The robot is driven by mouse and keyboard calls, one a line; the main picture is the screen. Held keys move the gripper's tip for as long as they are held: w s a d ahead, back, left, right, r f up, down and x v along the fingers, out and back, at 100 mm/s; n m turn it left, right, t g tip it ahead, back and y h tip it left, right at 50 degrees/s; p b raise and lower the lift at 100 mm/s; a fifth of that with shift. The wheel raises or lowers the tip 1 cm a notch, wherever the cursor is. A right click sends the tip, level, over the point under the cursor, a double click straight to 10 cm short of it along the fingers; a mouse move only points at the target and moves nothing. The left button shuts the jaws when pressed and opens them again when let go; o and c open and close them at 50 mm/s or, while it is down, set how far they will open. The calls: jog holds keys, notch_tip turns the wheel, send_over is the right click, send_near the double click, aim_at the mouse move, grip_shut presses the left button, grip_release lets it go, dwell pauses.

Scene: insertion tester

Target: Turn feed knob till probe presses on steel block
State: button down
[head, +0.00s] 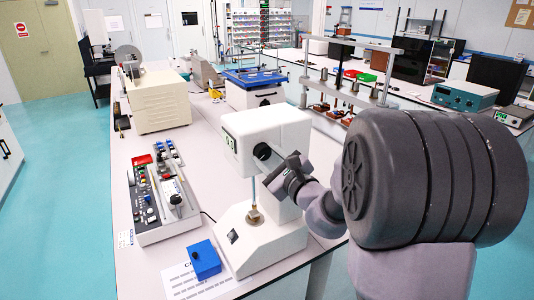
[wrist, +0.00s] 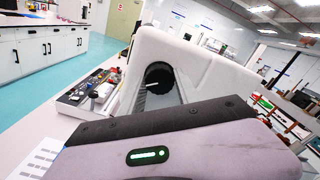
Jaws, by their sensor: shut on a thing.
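The white insertion tester (head: 278,131) stands on the bench, with a small green-lit display (head: 229,141) on its head. The black feed knob (head: 263,152) is on its side and also shows in the wrist view (wrist: 159,77). My gripper (head: 284,168) comes in from the right and is shut on the knob; its fingers partly hide it. The thin probe (head: 253,189) hangs upright below the head. Its lower end is over a small brass-coloured piece (head: 254,215) on the base. I cannot make out the steel block clearly, nor whether the probe touches anything.
A blue box (head: 205,260) and a printed sheet (head: 180,283) lie in front of the tester. A control panel (head: 157,195) is to its left. A beige machine (head: 158,100) stands behind, near a blue-framed unit (head: 254,78).

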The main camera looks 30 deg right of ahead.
jog(key=m+p, duration=0.2)
jog(key=m, duration=0.2)
jog(key=shift+r+m+p, duration=0.1)
jog(key=shift+m+p, duration=0.25)
jog(key=shift+m, duration=0.05)
jog(key=shift+m+p, duration=1.55)
jog(key=shift+m, duration=0.65)
jog(key=c, duration=0.9)
grip_release()
jog(key=shift+o, duration=0.2)
